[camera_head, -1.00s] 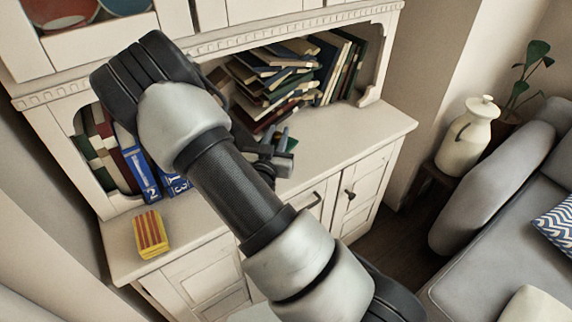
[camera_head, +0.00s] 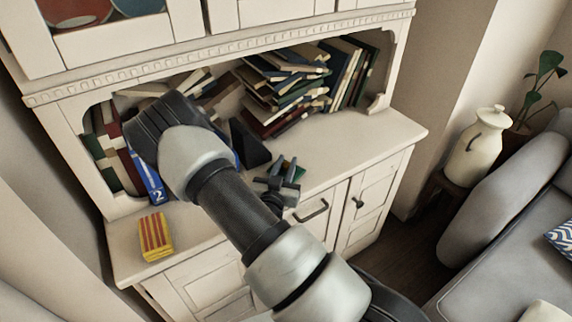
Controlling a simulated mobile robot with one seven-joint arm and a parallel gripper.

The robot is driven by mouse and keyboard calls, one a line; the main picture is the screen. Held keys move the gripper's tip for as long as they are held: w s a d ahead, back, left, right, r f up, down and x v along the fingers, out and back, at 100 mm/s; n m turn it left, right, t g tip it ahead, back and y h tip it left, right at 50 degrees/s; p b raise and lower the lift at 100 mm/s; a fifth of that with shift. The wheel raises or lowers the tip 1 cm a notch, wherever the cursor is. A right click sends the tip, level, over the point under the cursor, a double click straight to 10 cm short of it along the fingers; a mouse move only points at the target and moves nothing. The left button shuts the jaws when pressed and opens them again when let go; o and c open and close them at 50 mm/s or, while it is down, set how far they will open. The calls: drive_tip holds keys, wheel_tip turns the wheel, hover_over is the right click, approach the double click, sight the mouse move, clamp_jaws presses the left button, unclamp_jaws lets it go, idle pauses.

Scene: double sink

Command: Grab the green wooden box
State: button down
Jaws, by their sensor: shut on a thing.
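My gripper (camera_head: 285,178) is over the white cabinet's counter, near its front edge. It is shut on a small dark green box (camera_head: 297,171), of which only a little shows between and behind the dark fingers. The rest of the box is hidden by the gripper. I cannot tell whether the box touches the counter or is held just above it.
A yellow and red striped box (camera_head: 156,236) stands at the counter's left end. Piled books (camera_head: 283,92) and upright books (camera_head: 345,72) fill the shelf behind. A blue book (camera_head: 150,180) is partly hidden by my arm. The counter (camera_head: 375,135) is clear at right.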

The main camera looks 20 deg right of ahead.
drive_tip(key=c, duration=1.5)
unclamp_jaws()
drive_tip(key=shift+f, duration=0.1)
